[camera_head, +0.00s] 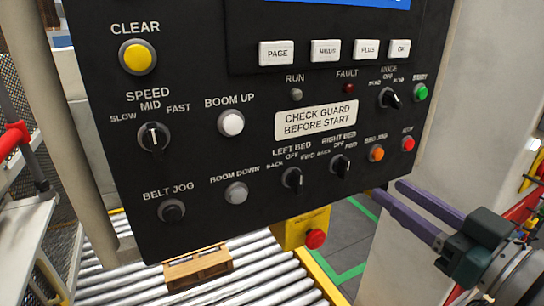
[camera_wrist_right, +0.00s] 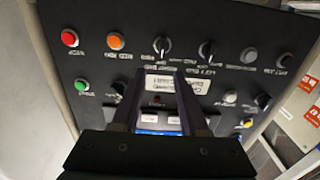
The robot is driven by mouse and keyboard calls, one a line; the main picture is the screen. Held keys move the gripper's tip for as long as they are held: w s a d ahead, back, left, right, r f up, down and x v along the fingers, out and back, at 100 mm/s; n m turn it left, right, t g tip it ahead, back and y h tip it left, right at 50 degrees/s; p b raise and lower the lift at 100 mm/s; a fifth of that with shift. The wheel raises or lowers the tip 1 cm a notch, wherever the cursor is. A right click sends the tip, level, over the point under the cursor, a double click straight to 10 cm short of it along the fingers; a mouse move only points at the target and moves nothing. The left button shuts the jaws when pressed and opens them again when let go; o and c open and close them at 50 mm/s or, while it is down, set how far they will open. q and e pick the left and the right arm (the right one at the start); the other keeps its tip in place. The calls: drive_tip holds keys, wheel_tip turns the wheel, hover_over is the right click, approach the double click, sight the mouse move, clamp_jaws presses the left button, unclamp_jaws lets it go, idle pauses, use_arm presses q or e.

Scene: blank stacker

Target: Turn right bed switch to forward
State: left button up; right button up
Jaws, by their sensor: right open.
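The right bed switch (camera_head: 340,166) is a black rotary knob low on the black control panel, under the label RIGHT BED with BACK, OFF and FWD marks. Its exact pointer setting is too small to read surely. It also shows upside down in the right wrist view (camera_wrist_right: 161,45), beyond the fingertips. My right gripper (camera_head: 387,188) is open and empty, at the panel's lower right edge in the head view, right of and below the switch and apart from it. Its two fingers (camera_wrist_right: 158,85) also show in the wrist view. My left gripper is not in view.
The left bed switch (camera_head: 292,178) sits just left, and the orange bed jog button (camera_head: 376,153) and red stop button (camera_head: 408,144) just right. A yellow box with a red button (camera_head: 315,239) hangs below. A wooden pallet (camera_head: 198,268) lies on the roller conveyor (camera_head: 265,275).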

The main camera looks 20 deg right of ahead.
sight(349, 163)
drive_tip(key=w, duration=0.6)
drive_tip(key=w+a, duration=0.1)
drive_tip(key=w, duration=0.2)
drive_tip(key=shift+b, duration=0.35)
clamp_jaws()
drive_tip(key=shift+r, duration=0.1)
